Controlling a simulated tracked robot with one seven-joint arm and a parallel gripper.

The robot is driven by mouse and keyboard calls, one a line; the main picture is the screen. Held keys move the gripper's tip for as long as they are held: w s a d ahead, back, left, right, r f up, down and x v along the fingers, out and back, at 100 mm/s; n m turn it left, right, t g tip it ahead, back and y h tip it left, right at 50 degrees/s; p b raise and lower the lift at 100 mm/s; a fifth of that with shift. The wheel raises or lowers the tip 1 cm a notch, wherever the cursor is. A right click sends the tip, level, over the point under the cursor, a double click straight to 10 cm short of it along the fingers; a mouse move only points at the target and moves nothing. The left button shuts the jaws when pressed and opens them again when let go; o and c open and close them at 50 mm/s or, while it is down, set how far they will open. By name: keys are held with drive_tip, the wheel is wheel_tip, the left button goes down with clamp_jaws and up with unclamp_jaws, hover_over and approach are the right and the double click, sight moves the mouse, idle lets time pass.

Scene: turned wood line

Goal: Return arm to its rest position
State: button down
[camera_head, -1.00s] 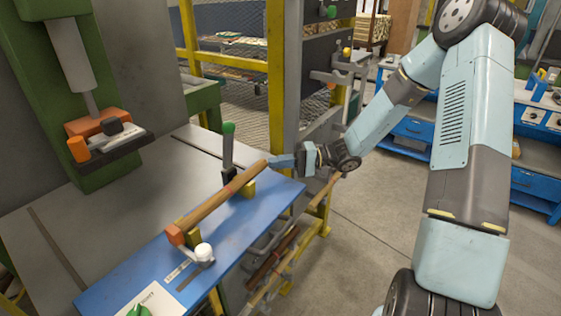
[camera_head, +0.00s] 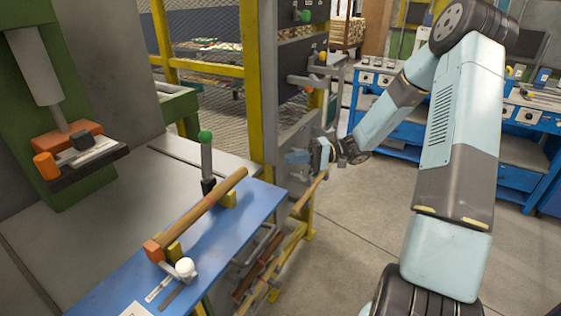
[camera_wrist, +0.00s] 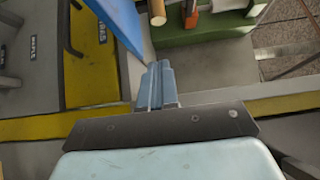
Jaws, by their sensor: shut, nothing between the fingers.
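My gripper (camera_head: 298,157) is at the end of my outstretched arm in the head view, beyond the far right corner of the blue board. In the wrist view my gripper (camera_wrist: 156,68) shows its blue fingers pressed together with nothing between them. A turned wooden piece (camera_head: 205,212) with an orange end lies on yellow supports on the blue board (camera_head: 235,243). My gripper is apart from it, to its right. The wooden piece's end (camera_wrist: 157,12) also shows at the top of the wrist view.
A green machine with an orange-handled head (camera_head: 75,145) stands at left. A green-knobbed lever (camera_head: 206,160) rises behind the wooden piece. A yellow-framed mesh fence (camera_head: 252,90) and grey panel are behind my gripper. Blue benches (camera_head: 510,150) stand at right. The grey floor (camera_head: 350,215) is clear.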

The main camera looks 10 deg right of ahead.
drive_tip(key=s+d+r+t+h, duration=0.4)
drive_tip(key=s+r+h, duration=0.5)
drive_tip(key=s, duration=0.4)
drive_tip(key=s+d+r+m+t+h, duration=0.1)
drive_tip(key=s+d+r+t+h, duration=0.3)
drive_tip(key=s+r+h, duration=0.4)
drive_tip(key=s+d+r, duration=0.1)
drive_tip(key=s+r, duration=0.3)
drive_tip(key=s, duration=0.2)
drive_tip(key=shift+s+h, duration=0.15)
drive_tip(key=shift+h, duration=0.25)
